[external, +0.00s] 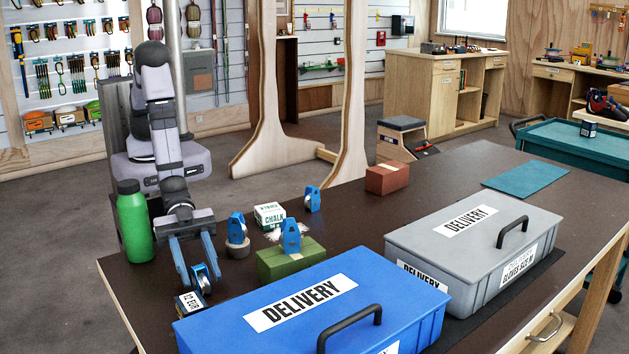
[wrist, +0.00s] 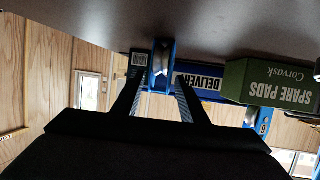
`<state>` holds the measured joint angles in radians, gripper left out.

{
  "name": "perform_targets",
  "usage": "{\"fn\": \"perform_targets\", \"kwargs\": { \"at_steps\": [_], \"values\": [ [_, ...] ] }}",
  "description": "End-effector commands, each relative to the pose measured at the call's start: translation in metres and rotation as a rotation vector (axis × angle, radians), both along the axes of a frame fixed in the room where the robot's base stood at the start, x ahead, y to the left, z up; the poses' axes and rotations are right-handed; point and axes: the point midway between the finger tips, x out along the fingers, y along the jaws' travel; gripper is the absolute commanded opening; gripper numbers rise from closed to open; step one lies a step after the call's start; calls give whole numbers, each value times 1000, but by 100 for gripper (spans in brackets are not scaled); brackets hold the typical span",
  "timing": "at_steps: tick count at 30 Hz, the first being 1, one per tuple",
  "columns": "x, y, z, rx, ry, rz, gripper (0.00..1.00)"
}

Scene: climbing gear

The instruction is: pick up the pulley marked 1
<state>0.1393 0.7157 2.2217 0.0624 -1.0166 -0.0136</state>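A blue pulley with a metal wheel (external: 202,278) stands at the near left of the table; no number on it is readable. My gripper (external: 198,284) reaches down around it, its fingers well apart. In the wrist view, the pulley (wrist: 161,66) shows between and just beyond the fingertips of my gripper (wrist: 160,82); firm contact is not visible. A second blue pulley (external: 237,230) stands on a grey round support, a third (external: 291,236) on the green box, and another blue pulley (external: 312,199) farther back. Their marks are not legible in the external view.
A small dark labelled box (external: 190,302) is close below my fingers. The green box (external: 280,264), chalk box (external: 269,216) and green bottle (external: 134,222) stand nearby. A blue delivery box (external: 395,330) and grey one (external: 425,240) fill the front and right. A brick (external: 388,178) lies behind.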

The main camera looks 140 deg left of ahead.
Motion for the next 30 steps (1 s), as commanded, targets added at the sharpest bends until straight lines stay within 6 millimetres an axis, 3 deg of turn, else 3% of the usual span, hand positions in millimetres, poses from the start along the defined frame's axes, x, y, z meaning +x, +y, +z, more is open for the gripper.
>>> {"fn": "perform_targets", "kwargs": {
  "at_steps": [1,4,5,20,30],
  "values": [
    [0,0,0,0,0,0,26],
    [0,0,0,0,0,0,2],
    [0,0,0,0,0,0,1],
    [0,0,7,-1,-3,0,1],
    [1,0,45,0,-7,0,1]
  ]
}}
